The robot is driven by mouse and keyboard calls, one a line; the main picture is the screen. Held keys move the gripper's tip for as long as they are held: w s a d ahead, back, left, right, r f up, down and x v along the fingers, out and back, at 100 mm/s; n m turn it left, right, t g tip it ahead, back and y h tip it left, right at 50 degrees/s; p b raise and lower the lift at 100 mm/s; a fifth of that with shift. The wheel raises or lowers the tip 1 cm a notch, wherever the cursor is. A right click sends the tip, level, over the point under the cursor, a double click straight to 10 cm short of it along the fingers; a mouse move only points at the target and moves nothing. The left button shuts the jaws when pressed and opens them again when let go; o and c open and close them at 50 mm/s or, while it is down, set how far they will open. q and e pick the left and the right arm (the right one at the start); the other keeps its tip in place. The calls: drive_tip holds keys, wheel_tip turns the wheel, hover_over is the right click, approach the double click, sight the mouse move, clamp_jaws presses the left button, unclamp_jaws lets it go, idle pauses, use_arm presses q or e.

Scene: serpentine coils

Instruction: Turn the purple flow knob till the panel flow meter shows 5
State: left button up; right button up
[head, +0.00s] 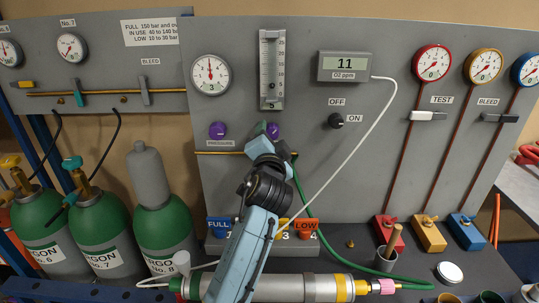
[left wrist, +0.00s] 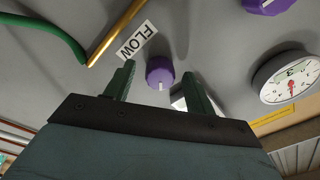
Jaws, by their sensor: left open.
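The purple flow knob (left wrist: 160,72) shows in the left wrist view beside the FLOW label (left wrist: 137,40), with a light mark on its face. My left gripper (left wrist: 158,76) is open, one green finger on each side of the knob, with visible gaps. In the head view the knob (head: 273,131) is partly hidden by my left gripper (head: 266,139). The panel flow meter (head: 271,68) is an upright tube with a scale above the knob. A figure 5 stands at its bottom; its float level is too small to read. My right gripper is not in view.
The purple pressure knob (head: 217,130) is left of the flow knob, below a round gauge (head: 211,75). A display (head: 344,67) reads 11. A white cable (head: 369,120) and green hose (head: 305,205) run near my arm. Green cylinders (head: 103,233) stand left.

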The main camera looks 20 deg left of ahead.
use_arm(q)
drive_tip(key=v, duration=1.2)
drive_tip(key=shift+s, duration=0.15)
